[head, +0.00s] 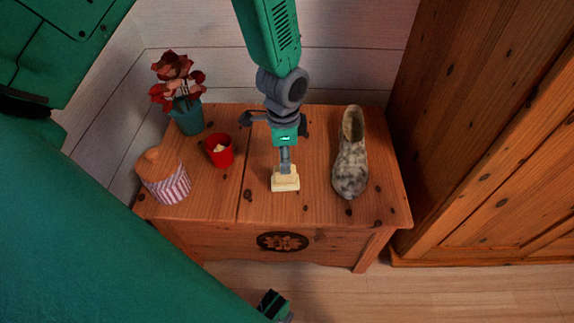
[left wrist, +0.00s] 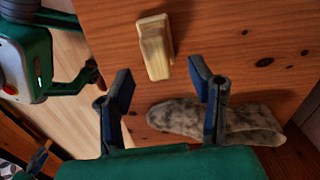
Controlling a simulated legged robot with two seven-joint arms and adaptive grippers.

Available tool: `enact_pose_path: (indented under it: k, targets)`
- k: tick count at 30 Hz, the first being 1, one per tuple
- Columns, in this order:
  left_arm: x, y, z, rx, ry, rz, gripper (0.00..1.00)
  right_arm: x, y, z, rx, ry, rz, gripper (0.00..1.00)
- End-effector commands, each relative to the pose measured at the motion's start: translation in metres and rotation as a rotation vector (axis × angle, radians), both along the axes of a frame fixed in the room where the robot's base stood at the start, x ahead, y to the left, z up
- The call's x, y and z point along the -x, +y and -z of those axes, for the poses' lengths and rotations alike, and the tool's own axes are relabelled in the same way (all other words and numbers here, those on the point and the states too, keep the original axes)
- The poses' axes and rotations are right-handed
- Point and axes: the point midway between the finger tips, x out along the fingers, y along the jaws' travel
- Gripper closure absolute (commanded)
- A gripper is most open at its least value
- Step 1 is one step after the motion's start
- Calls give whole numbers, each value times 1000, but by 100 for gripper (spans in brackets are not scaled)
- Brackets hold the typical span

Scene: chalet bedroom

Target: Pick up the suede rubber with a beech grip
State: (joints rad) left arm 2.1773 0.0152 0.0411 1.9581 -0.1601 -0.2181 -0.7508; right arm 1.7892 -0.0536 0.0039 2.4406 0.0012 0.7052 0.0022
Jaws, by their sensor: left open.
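The suede rubber with a beech grip is a small cream, blocky piece (head: 285,184) on the wooden chest, left of the shoe. In the left wrist view the rubber (left wrist: 156,52) lies beyond the gap between the fingers, with nothing gripping it. My left gripper (head: 276,125) hangs above the chest, behind the rubber in the head view. Its dark blue fingers are spread and empty in the left wrist view (left wrist: 163,102). A grey part overlaps the rubber's top edge in the head view; I cannot tell whether they touch.
The mottled shoe (head: 350,160) stands right of the rubber. Left of it are a red cup (head: 220,151), a teal vase (head: 188,117) with red flowers and a striped jar (head: 168,186). The chest (head: 235,205) has bare wood around the rubber. A wooden wardrobe (head: 480,130) stands right.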

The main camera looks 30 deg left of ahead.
Motion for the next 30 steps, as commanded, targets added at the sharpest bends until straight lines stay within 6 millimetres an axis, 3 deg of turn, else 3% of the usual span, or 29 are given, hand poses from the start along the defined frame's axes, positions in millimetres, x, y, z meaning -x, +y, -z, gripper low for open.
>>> enact_pose_path:
  k: [7,15,16,20,30]
  targets:
    - [3,-8,39,-10,3,1,52,0,1,25,-1,0,-2,60]
    - [3,-9,42,-12,1,1,52,0,0,26,0,0,0,60]
    - [3,-8,42,-9,1,1,55,0,0,26,0,0,0,60]
    - [3,-4,44,-4,2,0,100,0,1,26,0,0,-1,60]
    - [5,-5,45,-11,7,0,100,0,1,26,-1,0,-2,60]
